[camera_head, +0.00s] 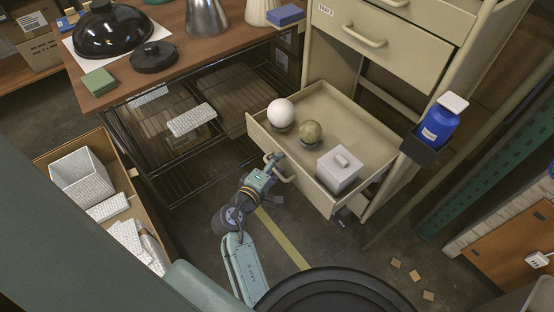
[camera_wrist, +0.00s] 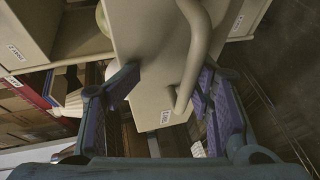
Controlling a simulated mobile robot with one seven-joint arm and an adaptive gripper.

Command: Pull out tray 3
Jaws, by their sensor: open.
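My gripper (camera_head: 277,161) is at this handle. In the wrist view my gripper (camera_wrist: 163,84) has its fingers apart, with the handle near the right finger; I cannot tell whether they touch.
A closed drawer (camera_head: 385,45) sits above the open tray. A blue bottle (camera_head: 440,122) stands in a side holder at right. A table (camera_head: 185,55) with lamp parts and a wire rack (camera_head: 215,135) are at left. A carton (camera_head: 108,238) is at lower left. Floor in front is partly clear.

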